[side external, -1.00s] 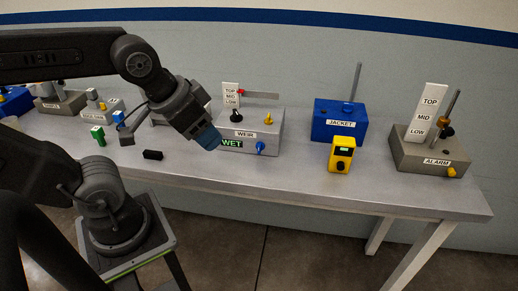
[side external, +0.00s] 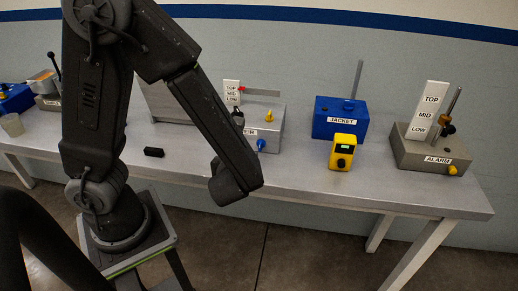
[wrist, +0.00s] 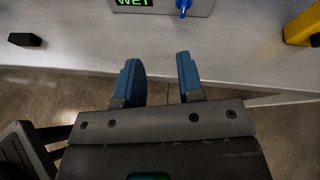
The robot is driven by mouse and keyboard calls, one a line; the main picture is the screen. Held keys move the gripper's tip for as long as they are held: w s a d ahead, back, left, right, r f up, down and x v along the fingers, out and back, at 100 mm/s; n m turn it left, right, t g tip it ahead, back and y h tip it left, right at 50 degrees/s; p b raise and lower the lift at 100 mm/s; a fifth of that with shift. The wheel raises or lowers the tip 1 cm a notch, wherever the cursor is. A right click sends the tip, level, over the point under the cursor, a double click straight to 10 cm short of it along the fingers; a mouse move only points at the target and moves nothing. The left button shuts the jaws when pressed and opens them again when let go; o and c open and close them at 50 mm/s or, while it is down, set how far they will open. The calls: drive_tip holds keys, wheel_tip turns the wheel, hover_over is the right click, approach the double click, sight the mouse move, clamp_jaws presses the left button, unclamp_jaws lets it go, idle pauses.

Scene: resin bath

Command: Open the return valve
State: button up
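No part in view carries a readable return valve label, so I cannot tell which part it is. The grey WEIR box (side external: 272,122) stands mid-bench, partly hidden by my arm. A blue knob (side external: 261,145) is on its front; it also shows at the top of the wrist view (wrist: 184,6), beside a green WET display (wrist: 134,2). My gripper (wrist: 160,60) is open and empty, with its two blue fingers apart. In the wrist view it lies over the bench's front edge, short of the WEIR box. In the side view it is hidden by my arm.
A black block (side external: 153,152) lies on the bench left of my wrist. A yellow meter (side external: 342,152), the blue JACKET box (side external: 338,128) and the grey-brown ALARM box (side external: 420,157) stand to the right. The front strip of bench at right is clear.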

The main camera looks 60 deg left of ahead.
sight(260, 148)
drive_tip(key=w+a+f+m, duration=0.1)
drive_tip(key=w+a+f, duration=0.1)
drive_tip(key=w, duration=0.1)
drive_tip(key=w+a+f+m+t, duration=0.1)
drive_tip(key=w+a+f, duration=0.1)
drive_tip(key=w+a, duration=0.1)
drive_tip(key=w+a+f+m, duration=0.1)
drive_tip(key=w+a+f, duration=0.1)
drive_tip(key=w, duration=0.2)
drive_tip(key=shift+w+a+f+t, duration=0.25)
drive_tip(key=shift+f+t, duration=0.05)
drive_tip(key=shift+t, duration=0.1)
clamp_jaws()
